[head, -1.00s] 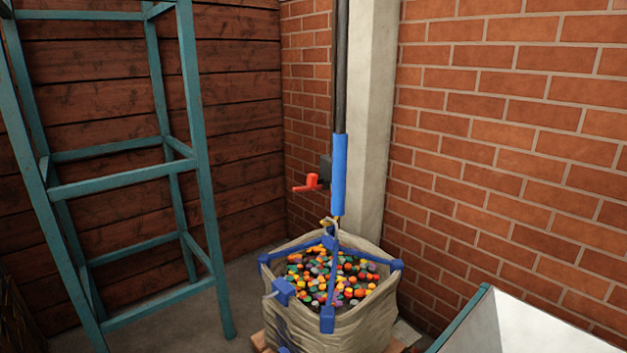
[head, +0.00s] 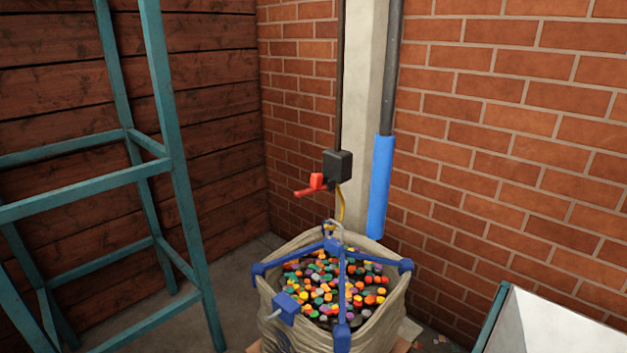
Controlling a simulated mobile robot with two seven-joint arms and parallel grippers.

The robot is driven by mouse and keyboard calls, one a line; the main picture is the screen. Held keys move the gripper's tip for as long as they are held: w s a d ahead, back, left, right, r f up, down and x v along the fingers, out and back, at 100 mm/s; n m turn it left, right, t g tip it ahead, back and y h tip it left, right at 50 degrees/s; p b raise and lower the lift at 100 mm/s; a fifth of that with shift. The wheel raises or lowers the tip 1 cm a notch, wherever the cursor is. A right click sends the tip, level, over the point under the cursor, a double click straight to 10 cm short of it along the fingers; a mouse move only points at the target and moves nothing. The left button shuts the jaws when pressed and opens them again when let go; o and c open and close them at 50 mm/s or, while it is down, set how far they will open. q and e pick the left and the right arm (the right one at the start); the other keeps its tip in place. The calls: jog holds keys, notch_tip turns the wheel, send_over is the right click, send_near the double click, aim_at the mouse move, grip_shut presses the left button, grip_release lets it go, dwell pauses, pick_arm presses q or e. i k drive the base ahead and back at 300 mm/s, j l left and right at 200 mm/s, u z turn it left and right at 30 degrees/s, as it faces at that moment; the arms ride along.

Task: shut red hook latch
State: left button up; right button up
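A red handle-like piece (head: 316,185), which looks like the red latch, sits at the left of a black box (head: 338,165) near the corner column. A thin arm of it points left and slightly down. Below the box a yellow strap (head: 341,203) leads down to a metal hook (head: 333,227) at the top of a blue bag frame (head: 331,245). I cannot tell whether the latch is open or shut. Neither of my grippers is in view.
An open bag (head: 278,295) full of colourful pieces stands below the hook. A pole with a blue sleeve (head: 381,187) hangs right of the box. A teal metal frame (head: 172,150) stands left. A white-sided bin (head: 545,325) is at lower right.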

aim_at(316, 185)
jog(key=i+j+z, duration=0.2)
jog(key=i+j, duration=0.2)
jog(key=j, duration=0.25)
jog(key=i+j+z, duration=0.1)
jog(key=j, duration=0.3)
jog(key=i, duration=0.1)
